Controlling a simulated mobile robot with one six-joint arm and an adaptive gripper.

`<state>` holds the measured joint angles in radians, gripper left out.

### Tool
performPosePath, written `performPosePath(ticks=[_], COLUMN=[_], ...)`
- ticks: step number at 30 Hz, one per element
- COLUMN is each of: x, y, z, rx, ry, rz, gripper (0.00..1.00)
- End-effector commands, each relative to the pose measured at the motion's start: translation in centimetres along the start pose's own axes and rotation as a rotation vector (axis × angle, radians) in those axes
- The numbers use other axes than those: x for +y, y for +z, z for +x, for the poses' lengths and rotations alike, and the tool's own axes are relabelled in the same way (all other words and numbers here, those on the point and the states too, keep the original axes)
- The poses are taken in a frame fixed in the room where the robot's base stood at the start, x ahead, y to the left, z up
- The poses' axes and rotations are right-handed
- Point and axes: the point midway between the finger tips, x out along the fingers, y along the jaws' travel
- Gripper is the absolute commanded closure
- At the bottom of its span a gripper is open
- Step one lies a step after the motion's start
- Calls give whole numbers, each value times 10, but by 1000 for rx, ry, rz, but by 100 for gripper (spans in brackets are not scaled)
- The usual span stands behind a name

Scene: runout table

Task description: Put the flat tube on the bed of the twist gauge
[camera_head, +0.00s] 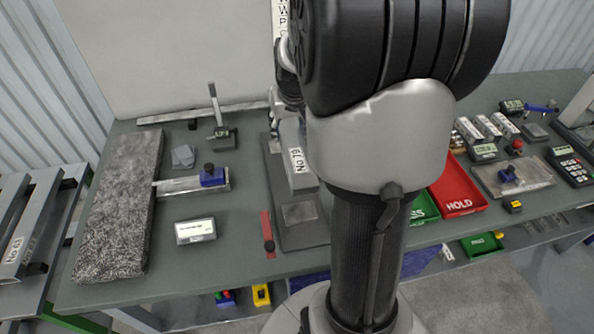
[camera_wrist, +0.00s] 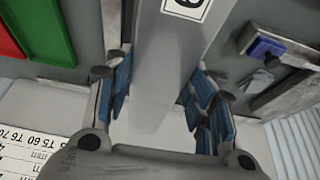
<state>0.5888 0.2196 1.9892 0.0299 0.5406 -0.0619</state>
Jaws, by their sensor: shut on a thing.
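The flat tube (camera_head: 292,136) is a long grey bar with a white number label, seen left of my arm in the head view. In the wrist view the tube (camera_wrist: 165,60) runs between the blue finger pads of my gripper (camera_wrist: 160,90), which is shut on it. In the head view the fingers are mostly hidden by my arm. The tube's near end is over a dark base plate (camera_head: 290,238) with a lighter square pad (camera_head: 300,213). This may be the twist gauge bed; I cannot tell for sure. Whether the tube touches it is unclear.
A steel bar with a blue block (camera_head: 212,177), a small white display (camera_head: 195,230) and a rough grey slab (camera_head: 118,205) lie to the left. A red handle (camera_head: 267,231) is beside the base plate. A red HOLD tray (camera_head: 458,188) and another gauge plate (camera_head: 515,176) are right.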

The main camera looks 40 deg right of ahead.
Motion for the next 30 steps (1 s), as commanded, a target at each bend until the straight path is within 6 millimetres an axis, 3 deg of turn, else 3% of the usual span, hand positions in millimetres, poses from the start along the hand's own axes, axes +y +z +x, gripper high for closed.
performPosePath(ticks=[3,10,20,27,30], x=[0,0,0,0,0], y=[14,34,43,56,56], z=[34,82,106,137,138], rx=[-2,0,2,1,4], ry=[0,0,0,0,1], rz=[0,1,1,0,0], gripper=[92,92,92,92,92])
